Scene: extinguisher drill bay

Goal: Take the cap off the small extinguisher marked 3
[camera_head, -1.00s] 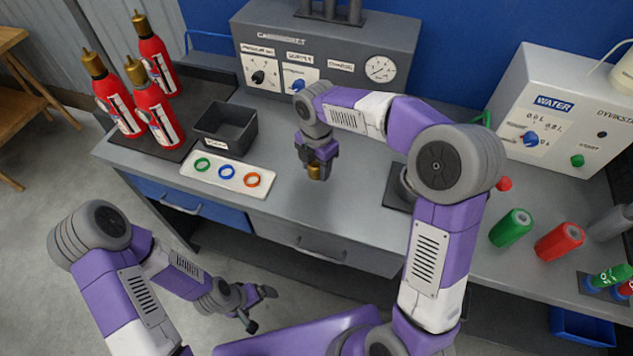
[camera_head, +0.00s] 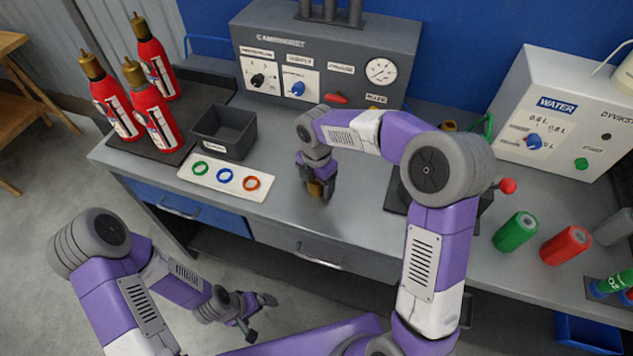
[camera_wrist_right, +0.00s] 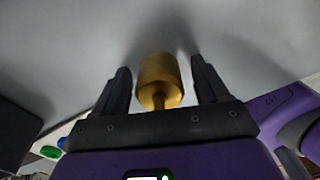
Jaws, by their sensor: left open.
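Three red extinguishers with brass tops, at left (camera_head: 111,108), front (camera_head: 154,112) and back (camera_head: 152,65), stand on a dark mat at the back left in the head view. I cannot read a 3 on any of them. A brass cap (camera_head: 315,190) is at the bench top below my right gripper (camera_head: 319,192). In the right wrist view the cap (camera_wrist_right: 159,78) sits between the two fingers, with a gap on each side, its narrow stem towards the palm. My right gripper is open around it. My left gripper (camera_head: 258,316) is open and empty, low in front of the bench.
A dark bin (camera_head: 225,148) and a white strip with green, blue and orange rings (camera_head: 190,178) lie left of the cap. A grey gauge panel (camera_head: 325,50) stands behind. Right are a green cylinder (camera_head: 515,231), a red cylinder (camera_head: 566,244) and the WATER box (camera_head: 560,130). My right arm hides a dark fixture partly.

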